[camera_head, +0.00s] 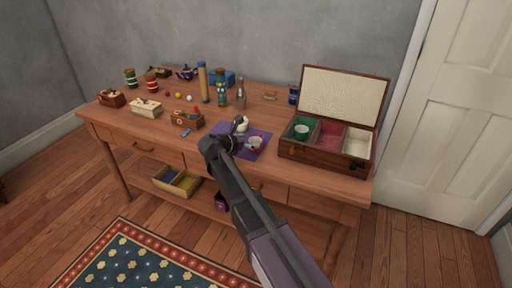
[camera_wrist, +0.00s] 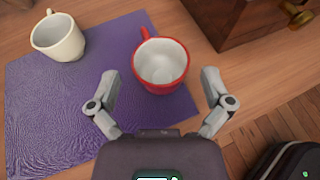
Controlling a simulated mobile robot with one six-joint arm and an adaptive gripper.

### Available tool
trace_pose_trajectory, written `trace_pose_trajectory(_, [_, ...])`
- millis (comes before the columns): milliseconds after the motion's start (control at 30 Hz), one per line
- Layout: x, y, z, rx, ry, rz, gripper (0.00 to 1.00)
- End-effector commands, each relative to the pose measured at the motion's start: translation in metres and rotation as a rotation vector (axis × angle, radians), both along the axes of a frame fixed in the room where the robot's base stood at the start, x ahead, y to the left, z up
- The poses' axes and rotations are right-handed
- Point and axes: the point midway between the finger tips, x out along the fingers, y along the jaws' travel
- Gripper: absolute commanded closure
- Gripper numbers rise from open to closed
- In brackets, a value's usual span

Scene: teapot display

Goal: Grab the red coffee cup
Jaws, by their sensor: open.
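The red coffee cup (camera_wrist: 161,66) stands upright on the right part of a purple mat (camera_wrist: 48,125) in the wrist view. Its outside is red, its inside is white, and its handle points up and left. In the head view the red cup (camera_head: 256,143) is small, just right of my gripper. My gripper (camera_wrist: 160,88) is open, with one finger on each side of the cup's near part; I cannot tell whether either touches it. In the head view my gripper (camera_head: 232,143) is over the mat, partly hiding it.
A cream cup (camera_wrist: 60,42) stands on the mat's far left. An open wooden box (camera_head: 325,156) with coloured compartments stands right of the mat; one compartment holds a cup (camera_head: 301,131). Bottles and small boxes fill the table's back and left. The table's front edge is close.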

Motion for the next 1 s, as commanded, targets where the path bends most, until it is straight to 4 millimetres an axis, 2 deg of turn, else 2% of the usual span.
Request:
trace_pose_trajectory(267, [0.006,-0.005,-0.006,0.0,0.0,-0.001,0.0])
trace_pose_trajectory(633, [0.032,-0.028,-0.022,0.0,0.0,0.0,0.0])
trace_pose_trajectory(1000, [0.034,-0.031,-0.022,0.0,0.0,0.001,0.0])
